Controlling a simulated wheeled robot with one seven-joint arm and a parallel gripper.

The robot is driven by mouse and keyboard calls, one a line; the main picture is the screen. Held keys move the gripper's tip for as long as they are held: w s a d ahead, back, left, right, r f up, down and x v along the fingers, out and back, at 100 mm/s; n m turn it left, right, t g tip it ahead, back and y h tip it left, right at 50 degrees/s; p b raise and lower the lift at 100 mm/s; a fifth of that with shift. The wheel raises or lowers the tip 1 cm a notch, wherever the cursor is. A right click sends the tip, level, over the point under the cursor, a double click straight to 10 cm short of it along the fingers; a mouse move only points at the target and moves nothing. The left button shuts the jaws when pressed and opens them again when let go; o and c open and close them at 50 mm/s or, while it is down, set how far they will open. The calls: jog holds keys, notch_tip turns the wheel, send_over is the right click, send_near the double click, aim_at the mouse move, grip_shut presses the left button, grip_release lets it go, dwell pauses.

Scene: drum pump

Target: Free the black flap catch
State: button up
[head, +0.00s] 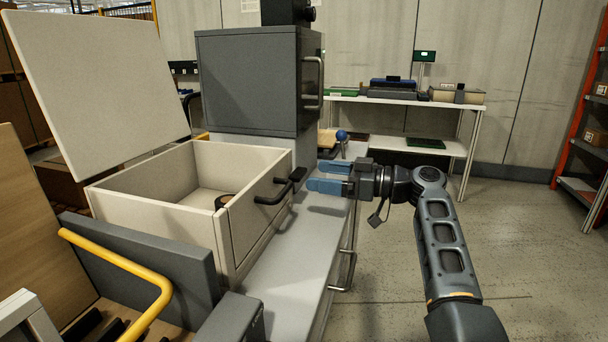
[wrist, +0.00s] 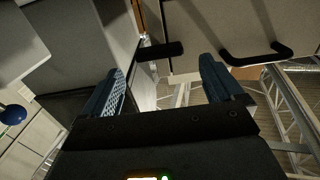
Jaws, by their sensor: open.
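The black flap catch (head: 297,174) is a short dark bar at the far upper corner of the front flap (head: 258,222) on a cream box. In the wrist view the catch (wrist: 160,50) lies between and beyond my fingertips, beside the box's edge, on a small pale bracket. I cannot tell whether it still holds the flap. The flap looks upright and closed, with a black bow handle (head: 272,194) that also shows in the wrist view (wrist: 258,54). My gripper (head: 318,178) is open and empty, its blue fingers pointing at the catch, apparently with a gap.
The box's lid (head: 95,85) stands open, and a dark round object (head: 223,201) lies inside. A dark grey cabinet (head: 260,80) stands behind the box. A blue ball knob (head: 341,135) is near my wrist. The grey worktop (head: 300,250) before the flap is clear.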

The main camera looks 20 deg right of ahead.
aim_at(304, 173)
jog(key=shift+x, duration=2.3)
jog(key=c, duration=1)
